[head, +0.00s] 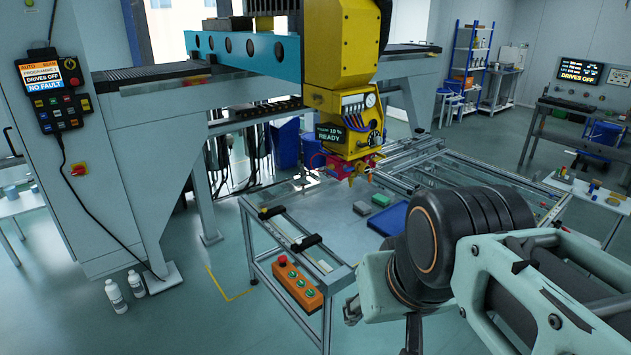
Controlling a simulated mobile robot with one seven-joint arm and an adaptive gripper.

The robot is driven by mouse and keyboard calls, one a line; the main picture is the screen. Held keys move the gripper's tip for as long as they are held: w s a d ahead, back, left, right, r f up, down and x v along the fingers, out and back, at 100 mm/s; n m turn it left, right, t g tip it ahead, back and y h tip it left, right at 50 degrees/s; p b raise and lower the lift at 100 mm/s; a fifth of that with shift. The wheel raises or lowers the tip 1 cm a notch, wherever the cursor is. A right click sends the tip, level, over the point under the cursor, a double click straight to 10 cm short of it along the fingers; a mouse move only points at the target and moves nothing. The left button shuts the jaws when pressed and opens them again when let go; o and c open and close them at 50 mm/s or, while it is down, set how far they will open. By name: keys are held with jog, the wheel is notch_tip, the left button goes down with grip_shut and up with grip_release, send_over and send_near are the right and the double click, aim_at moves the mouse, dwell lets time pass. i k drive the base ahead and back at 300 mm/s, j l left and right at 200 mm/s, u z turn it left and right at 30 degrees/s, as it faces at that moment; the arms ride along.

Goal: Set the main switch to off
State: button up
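The main switch (79,169) appears to be the small red rotary knob on a yellow plate. It is on the front of the grey machine column at the left of the head view, below the control pendant. It is too small here to read which way the knob is turned. My arm fills the lower right of the view, well away from the switch. My gripper cannot be made out in this view.
A pendant (53,88) reading "DRIVES OFF" and "NO FAULT" hangs above the switch, its cable running down beside it. Two white bottles (125,291) stand on the floor by the column. An orange button box (297,284) is on the work table's front edge. Open floor lies at lower left.

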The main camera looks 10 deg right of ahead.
aim_at(80, 170)
jog(key=u, duration=1.25)
jog(key=i+z, duration=0.1)
jog(key=i, duration=0.5)
jog(key=i+z, duration=0.1)
jog(key=i, duration=0.5)
jog(key=i+z, duration=0.1)
jog(key=i, duration=0.45)
jog(key=i+j+z, duration=0.1)
jog(key=i, duration=0.5)
jog(key=i+j+z, duration=0.1)
jog(key=i+j, duration=0.15)
jog(key=i, duration=0.35)
jog(key=i+j+z, duration=0.1)
jog(key=i, duration=0.45)
jog(key=i+j, duration=0.45)
jog(key=i, duration=0.2)
jog(key=k+u, duration=0.05)
